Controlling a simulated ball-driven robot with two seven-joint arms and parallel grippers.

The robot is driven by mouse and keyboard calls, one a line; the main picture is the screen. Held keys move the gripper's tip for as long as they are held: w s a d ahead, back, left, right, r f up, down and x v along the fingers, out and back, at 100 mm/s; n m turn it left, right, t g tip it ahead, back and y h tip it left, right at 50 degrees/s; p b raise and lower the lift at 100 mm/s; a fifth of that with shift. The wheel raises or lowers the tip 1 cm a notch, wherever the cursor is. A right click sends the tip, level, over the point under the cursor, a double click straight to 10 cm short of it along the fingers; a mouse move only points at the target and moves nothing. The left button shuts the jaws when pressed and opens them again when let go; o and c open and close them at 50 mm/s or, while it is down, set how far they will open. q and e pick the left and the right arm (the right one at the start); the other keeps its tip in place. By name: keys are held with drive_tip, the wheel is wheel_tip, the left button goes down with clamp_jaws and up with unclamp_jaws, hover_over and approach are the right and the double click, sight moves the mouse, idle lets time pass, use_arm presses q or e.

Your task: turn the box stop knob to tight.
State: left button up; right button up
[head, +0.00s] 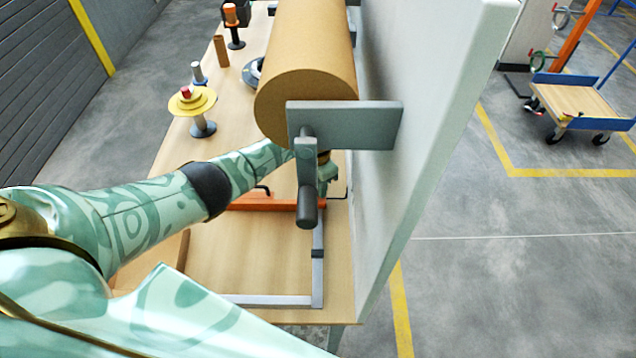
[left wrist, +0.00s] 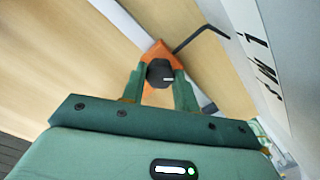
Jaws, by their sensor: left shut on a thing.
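The black box stop knob (left wrist: 160,72) with a pale mark on its face sits on an orange part (left wrist: 157,50) in the left wrist view. My left gripper (left wrist: 160,78) is shut on the knob, one green finger on each side. In the head view my left gripper (head: 326,172) is partly hidden behind a grey crank. An orange bar (head: 262,204) lies by it above a grey metal frame (head: 318,265). The knob is hidden in the head view. My right gripper is out of view.
The grey crank (head: 306,190) hangs from a grey plate (head: 370,125), in front of a large brown roll (head: 310,50). A tall pale panel (head: 420,130) stands close on the right.

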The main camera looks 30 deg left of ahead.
use_arm(q)
drive_tip(key=shift+w+r, duration=0.1)
drive_tip(key=shift+r, duration=0.1)
drive_tip(key=o, duration=1)
wheel_tip(320, 180, up, 7)
drive_tip(key=p, duration=0.2)
drive_tip(key=shift+a+r+p, duration=0.1)
drive_tip(key=shift+r+p, duration=0.1)
drive_tip(key=shift+p, duration=0.2)
